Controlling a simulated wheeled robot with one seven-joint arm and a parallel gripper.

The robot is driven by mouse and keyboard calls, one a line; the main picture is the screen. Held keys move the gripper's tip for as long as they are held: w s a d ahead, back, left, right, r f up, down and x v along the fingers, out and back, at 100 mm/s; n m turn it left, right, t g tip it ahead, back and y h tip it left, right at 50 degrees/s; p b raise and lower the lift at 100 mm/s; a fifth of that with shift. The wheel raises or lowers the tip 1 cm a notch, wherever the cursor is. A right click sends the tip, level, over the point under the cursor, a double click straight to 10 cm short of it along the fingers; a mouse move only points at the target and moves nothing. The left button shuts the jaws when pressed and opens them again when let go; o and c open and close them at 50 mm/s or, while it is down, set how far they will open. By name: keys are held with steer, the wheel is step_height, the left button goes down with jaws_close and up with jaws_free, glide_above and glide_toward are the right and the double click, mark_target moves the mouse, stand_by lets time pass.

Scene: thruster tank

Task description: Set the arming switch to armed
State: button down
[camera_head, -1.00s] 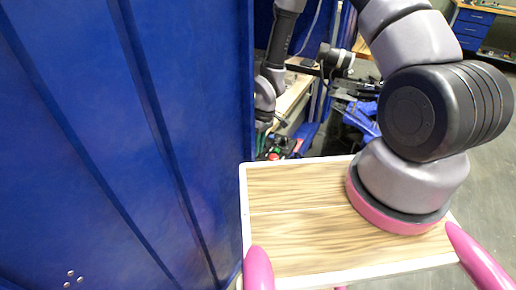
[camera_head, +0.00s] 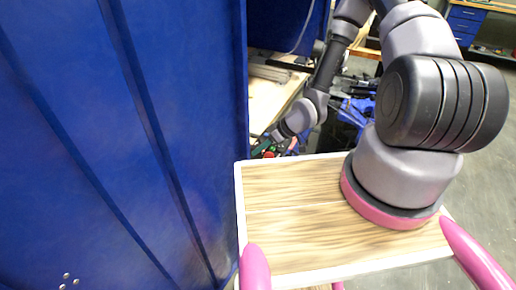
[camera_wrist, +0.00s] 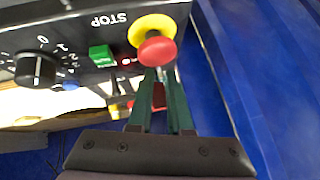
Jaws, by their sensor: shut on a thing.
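A dark control panel (camera_wrist: 84,58) fills the upper left of the wrist view. A red stop button on a yellow base (camera_wrist: 155,38) stands out from it. My gripper (camera_wrist: 161,76) has two green fingers, with their tips close together right beside the red button. It is shut on a small part there that seems to be the arming switch; fingertips and button hide most of it, so its position cannot be read. In the head view my gripper (camera_head: 262,148) is small, low beside the blue wall.
The panel also carries a black dial (camera_wrist: 36,70), a green button (camera_wrist: 102,55) and a small red light (camera_wrist: 126,61). A blue wall (camera_wrist: 270,80) rises close on the right in the wrist view. A bench (camera_head: 270,95) stands behind in the head view.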

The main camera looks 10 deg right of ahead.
steer(key=shift+s+d+f+y, duration=0.1)
steer(key=shift+d+y, duration=0.05)
steer(key=shift+y, duration=0.25)
steer(key=c, duration=0.8)
jaws_free()
steer(key=shift+c, duration=0.2)
steer(key=v, duration=1)
steer(key=shift+s+d+r, duration=0.2)
steer(key=shift+d+r, duration=0.05)
